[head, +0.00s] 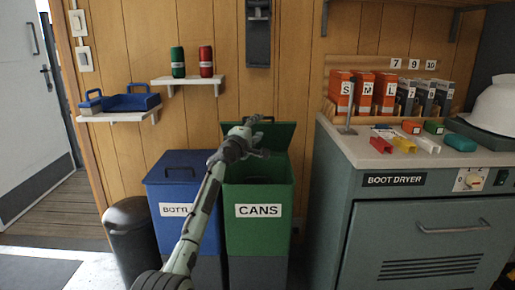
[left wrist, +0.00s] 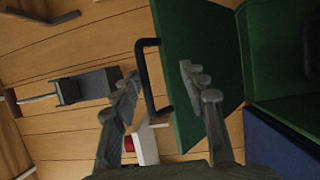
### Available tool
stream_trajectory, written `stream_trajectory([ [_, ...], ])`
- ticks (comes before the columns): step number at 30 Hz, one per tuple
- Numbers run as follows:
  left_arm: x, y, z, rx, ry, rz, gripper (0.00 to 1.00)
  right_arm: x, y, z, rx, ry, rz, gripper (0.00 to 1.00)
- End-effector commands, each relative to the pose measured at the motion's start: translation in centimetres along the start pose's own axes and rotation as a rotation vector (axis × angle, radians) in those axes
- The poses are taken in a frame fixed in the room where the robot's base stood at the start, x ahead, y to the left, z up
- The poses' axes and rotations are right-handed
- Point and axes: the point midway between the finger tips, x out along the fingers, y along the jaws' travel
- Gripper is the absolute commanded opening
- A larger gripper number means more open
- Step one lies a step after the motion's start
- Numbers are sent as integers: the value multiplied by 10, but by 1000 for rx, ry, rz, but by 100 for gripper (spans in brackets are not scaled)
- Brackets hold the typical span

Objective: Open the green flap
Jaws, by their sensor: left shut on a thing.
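The green flap (head: 283,134) of the green bin labelled CANS (head: 260,225) is raised, tilted up at the bin's rear edge, and the bin's opening shows below it. In the left wrist view the flap (left wrist: 190,35) carries a black bar handle (left wrist: 143,70), and the bin's inside (left wrist: 275,50) shows at the right. My left gripper (head: 257,143) is at the flap's handle; its fingers (left wrist: 162,90) lie on either side of the handle and flap edge, shut on the flap. The exact contact is partly hidden. My right gripper is in neither view.
A blue bin (head: 158,188) with its lid down stands left of the green one, and a dark round bin (head: 128,232) further left. The boot dryer cabinet (head: 345,180) stands close on the right. Shelves (head: 188,81) hang on the wall above.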

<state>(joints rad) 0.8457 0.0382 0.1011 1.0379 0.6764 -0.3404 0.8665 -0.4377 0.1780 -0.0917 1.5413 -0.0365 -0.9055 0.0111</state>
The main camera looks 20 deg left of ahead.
Motion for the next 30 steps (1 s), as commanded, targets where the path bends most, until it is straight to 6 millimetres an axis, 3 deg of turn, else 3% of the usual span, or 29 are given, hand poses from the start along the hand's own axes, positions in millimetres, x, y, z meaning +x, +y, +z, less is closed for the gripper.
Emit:
stream_trajectory([
  [1, -7, -25, 1, -3, -1, -26, 31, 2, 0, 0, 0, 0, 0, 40],
  [7, -26, -49, 5, -4, -1, -28, 31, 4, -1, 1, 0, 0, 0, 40],
  [12, -34, -58, 7, -4, -1, -29, 31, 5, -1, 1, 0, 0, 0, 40],
  [21, -36, -59, 6, -4, 0, -28, 31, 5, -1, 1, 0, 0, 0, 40],
  [23, -36, -50, 7, -2, 1, -13, 31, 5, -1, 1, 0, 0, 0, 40],
  [30, -46, -42, 6, -2, 2, -13, 31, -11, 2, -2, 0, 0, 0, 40],
])
